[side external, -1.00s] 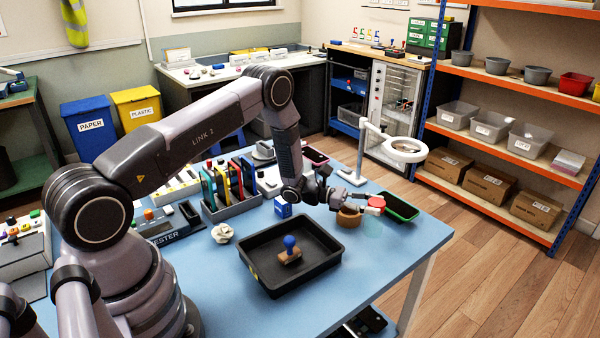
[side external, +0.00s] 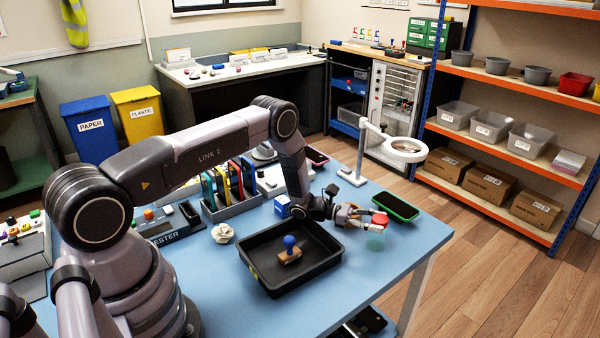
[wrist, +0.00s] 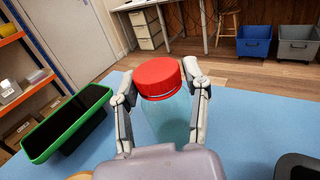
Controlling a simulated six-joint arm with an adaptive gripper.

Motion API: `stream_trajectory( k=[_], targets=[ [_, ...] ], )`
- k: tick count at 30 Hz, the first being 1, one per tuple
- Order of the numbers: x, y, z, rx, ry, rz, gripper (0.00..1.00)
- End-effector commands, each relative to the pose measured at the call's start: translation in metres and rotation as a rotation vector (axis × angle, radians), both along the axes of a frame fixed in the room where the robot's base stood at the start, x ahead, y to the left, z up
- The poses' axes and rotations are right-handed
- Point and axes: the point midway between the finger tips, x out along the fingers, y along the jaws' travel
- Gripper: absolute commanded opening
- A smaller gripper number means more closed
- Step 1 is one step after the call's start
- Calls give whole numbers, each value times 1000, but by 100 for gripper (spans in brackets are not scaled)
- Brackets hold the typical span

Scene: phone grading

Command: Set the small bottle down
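The small bottle has a red cap (wrist: 158,77) and a clear, pale green body (wrist: 170,118). In the wrist view it is upright between the two fingers of my gripper (wrist: 160,92), which touch it on both sides near the cap. In the side view the red cap (side external: 380,218) shows at the tips of my gripper (side external: 368,220), low over the right part of the blue table (side external: 345,295). The clear body is faint there, and I cannot tell whether its base touches the table.
A green-edged phone (side external: 398,206) lies just behind the bottle. A black tray (side external: 262,276) holding a blue-handled stamp (side external: 289,250) is to the left. A magnifier lamp (side external: 405,150) stands behind. The table is clear in front, with its right edge close by.

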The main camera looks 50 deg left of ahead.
Motion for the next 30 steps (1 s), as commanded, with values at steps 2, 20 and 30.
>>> stream_trajectory(
  k=[2,20,30],
  targets=[
    [0,0,0,0,0,0,60],
    [-14,25,3,-1,2,5,67],
    [-53,85,3,-1,-1,3,67]
  ],
)
